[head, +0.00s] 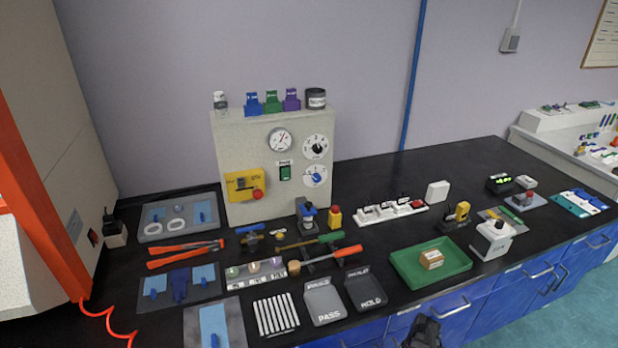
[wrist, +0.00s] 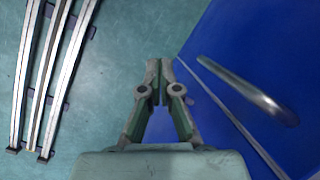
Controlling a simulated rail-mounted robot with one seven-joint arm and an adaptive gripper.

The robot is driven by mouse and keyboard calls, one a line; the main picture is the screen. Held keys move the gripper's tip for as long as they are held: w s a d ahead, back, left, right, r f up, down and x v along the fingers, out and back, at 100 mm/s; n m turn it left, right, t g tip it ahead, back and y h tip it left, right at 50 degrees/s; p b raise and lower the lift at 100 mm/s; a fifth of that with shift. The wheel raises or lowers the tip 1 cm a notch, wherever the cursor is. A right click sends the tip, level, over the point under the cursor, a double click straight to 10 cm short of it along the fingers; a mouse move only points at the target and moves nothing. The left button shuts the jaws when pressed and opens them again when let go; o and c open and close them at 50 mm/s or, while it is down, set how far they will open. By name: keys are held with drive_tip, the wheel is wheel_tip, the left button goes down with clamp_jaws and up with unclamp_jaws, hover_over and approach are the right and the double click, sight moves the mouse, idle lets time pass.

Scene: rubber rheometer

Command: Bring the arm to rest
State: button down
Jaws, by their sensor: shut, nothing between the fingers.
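My gripper (wrist: 160,72) shows in the wrist view, pointing down past the blue cabinet front toward the teal floor. Its two fingers are shut together with nothing between them. In the head view, a dark part that looks like my arm's end (head: 424,332) shows at the bottom edge, in front of the blue cabinets and below the bench edge. The rest of my arm is out of the picture there.
A blue cabinet door with a metal handle (wrist: 245,88) is close right of my gripper. Floor rails (wrist: 50,80) run at left. The black bench (head: 460,180) carries a green tray (head: 403,273), a grey PASS tray (head: 324,303), a HOLD tray (head: 366,294) and a beige instrument panel (head: 240,140).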

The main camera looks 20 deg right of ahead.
drive_tip(key=s+a+f+n+g+h, duration=0.1)
drive_tip(key=s+a+n, duration=0.4)
drive_tip(key=a, duration=0.7)
drive_tip(key=s+a+f+n+g+h, duration=0.2)
drive_tip(key=s+a+f+n+g, duration=0.2)
drive_tip(key=s+a, duration=0.6)
drive_tip(key=shift+s+a+n+g, duration=0.25)
drive_tip(key=shift+a+n+g, duration=0.25)
drive_tip(key=shift+a+n, duration=0.85)
drive_tip(key=shift+w+a+m, duration=0.1)
drive_tip(key=shift+a+m, duration=0.2)
drive_tip(key=shift+m, duration=0.05)
